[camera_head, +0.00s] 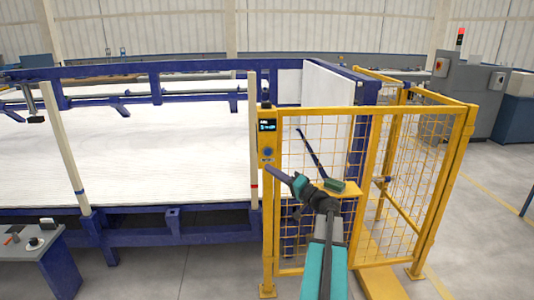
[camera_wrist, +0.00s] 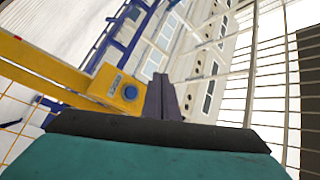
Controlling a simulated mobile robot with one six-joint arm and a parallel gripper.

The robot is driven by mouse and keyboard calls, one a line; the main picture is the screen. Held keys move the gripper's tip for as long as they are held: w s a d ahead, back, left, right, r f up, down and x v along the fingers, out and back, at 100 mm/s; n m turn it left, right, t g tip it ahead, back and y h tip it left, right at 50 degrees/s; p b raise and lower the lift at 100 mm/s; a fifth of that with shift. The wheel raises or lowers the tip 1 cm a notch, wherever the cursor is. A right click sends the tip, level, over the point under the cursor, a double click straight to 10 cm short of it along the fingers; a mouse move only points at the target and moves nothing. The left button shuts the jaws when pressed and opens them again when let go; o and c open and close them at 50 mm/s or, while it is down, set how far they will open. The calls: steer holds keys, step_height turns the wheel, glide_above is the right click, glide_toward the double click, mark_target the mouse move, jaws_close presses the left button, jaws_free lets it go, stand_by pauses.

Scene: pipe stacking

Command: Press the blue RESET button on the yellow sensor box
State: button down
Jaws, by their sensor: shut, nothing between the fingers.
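The yellow sensor box (camera_head: 266,136) is mounted on the yellow fence post, with a small dark display near its top. Its round blue RESET button (camera_head: 267,152) sits below the display, with a small label under it. In the wrist view the box (camera_wrist: 104,84) and the blue button (camera_wrist: 130,92) show left of my fingers. My gripper (camera_head: 270,170) is shut and empty, its fingertips appearing just below the button in the head view. In the wrist view my gripper (camera_wrist: 160,80) points past the box, right of the button; I see no contact.
A yellow mesh fence (camera_head: 405,150) stands around and behind my arm. A blue-framed machine (camera_head: 160,210) with a large white bed lies to the left. A grey control table (camera_head: 50,262) is at the lower left. Open floor lies at the right.

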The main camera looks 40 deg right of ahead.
mark_target(268, 152)
steer(key=shift+s+d+r, duration=0.2)
steer(key=shift+d+r, duration=0.05)
steer(key=shift+r, duration=0.15)
steer(key=shift+w+d, duration=0.1)
steer(key=shift+w+d+p, duration=0.4)
steer(key=shift+w+d, duration=1)
steer(key=shift+w, duration=0.25)
steer(key=shift+w+d+p, duration=0.35)
steer(key=shift+w+d, duration=1)
steer(key=shift+w, duration=0.25)
